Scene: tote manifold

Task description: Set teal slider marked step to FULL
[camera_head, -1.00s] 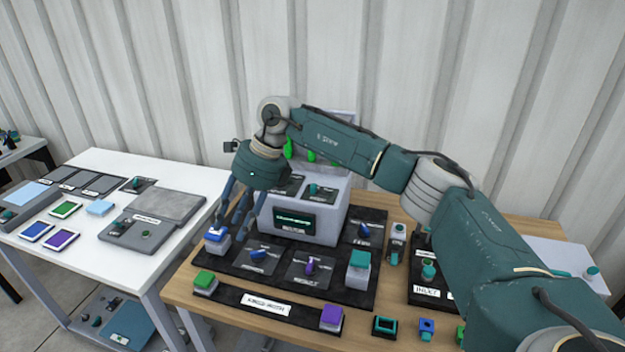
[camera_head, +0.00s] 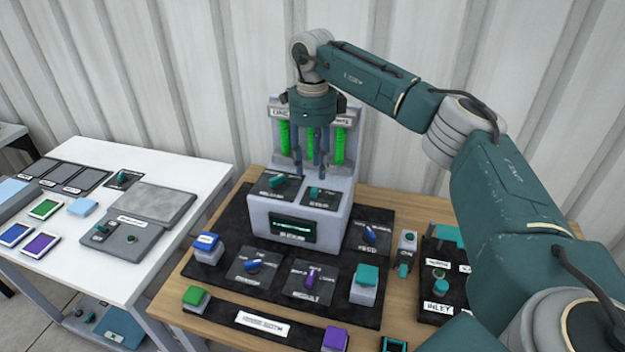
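Two teal controls sit on dark plates on the sloped top of the grey console: a left one (camera_head: 277,180) and a right one (camera_head: 314,192). Their small labels are too blurred to tell which is the slider marked step, or to read FULL. My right gripper (camera_head: 309,170) points down just above and behind the right teal control, in front of the green columns. Its fingers are apart with nothing between them, and no contact with the control is clear. My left gripper is not in view.
The console has a dark display (camera_head: 292,230) in front. A white table (camera_head: 165,165) with a grey panel stands left.

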